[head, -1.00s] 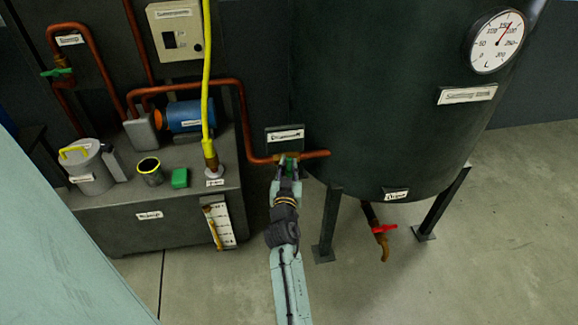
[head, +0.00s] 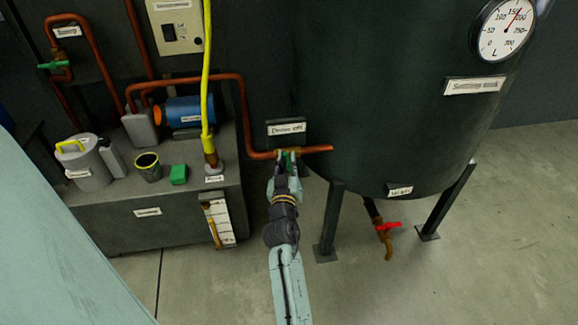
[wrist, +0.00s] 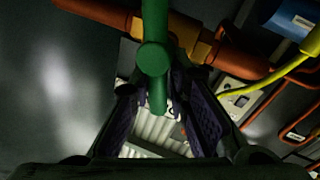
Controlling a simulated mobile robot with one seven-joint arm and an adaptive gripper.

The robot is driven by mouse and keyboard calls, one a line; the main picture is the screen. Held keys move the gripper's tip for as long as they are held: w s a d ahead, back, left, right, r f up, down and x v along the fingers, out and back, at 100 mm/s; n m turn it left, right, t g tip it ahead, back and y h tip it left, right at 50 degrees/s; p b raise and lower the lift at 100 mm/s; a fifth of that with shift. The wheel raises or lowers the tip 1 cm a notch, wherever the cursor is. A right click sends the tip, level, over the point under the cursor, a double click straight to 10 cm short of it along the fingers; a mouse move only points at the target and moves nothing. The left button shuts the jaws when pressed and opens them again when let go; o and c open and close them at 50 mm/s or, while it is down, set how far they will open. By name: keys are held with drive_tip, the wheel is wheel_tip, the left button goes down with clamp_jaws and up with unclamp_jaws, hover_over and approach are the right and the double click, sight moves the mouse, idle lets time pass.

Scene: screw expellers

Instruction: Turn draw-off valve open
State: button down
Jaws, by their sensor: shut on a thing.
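The draw-off valve sits on the copper pipe (head: 262,155), below the "Draw off" label (head: 286,128) at the left side of the dark settling tank (head: 390,110). Its green handle (wrist: 154,60) stands upright in the wrist view, crosswise to the pipe and valve body (wrist: 190,38). My gripper (head: 288,156) is at the valve, with its fingers on either side of the handle and shut on it. In the head view the fingers hide most of the handle.
A drain tap with a red handle (head: 388,225) hangs under the tank near its legs. A round gauge (head: 505,30) is on the tank. A yellow hose (head: 206,90), blue motor (head: 190,111) and grey can (head: 88,170) stand at left. The floor is clear at right.

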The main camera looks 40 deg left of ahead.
drive_tip(key=n+b, duration=0.1)
drive_tip(key=n, duration=0.1)
drive_tip(key=n+y+b, duration=0.1)
drive_tip(key=n, duration=0.1)
drive_tip(key=shift+s+f, duration=0.1)
drive_tip(key=shift+f, duration=0.25)
drive_tip(key=n+y, duration=0.1)
drive_tip(key=n, duration=0.2)
drive_tip(key=shift+s+a+f, duration=0.1)
drive_tip(key=shift+a, duration=0.05)
drive_tip(key=shift+s+a+f+n+g+y+p, duration=0.1)
drive_tip(key=shift+f+n+g+y+p, duration=0.3)
drive_tip(key=shift+n, duration=1.35)
drive_tip(key=shift+s+a+n+g+y+p, duration=0.15)
drive_tip(key=shift+n+y, duration=0.45)
drive_tip(key=shift+n, duration=1.1)
drive_tip(key=shift+w+d+f+n+g+y+p, duration=0.1)
drive_tip(key=shift+f+n+g+y+p, duration=0.3)
drive_tip(key=shift+n, duration=1.35)
drive_tip(key=shift+r+n, duration=0.2)
drive_tip(key=shift+n, duration=0.1)
drive_tip(key=c, duration=1.7)
unclamp_jaws()
drive_tip(key=shift+o, duration=0.8)
drive_tip(key=shift+s+a+f, duration=0.1)
drive_tip(key=shift+s, duration=0.05)
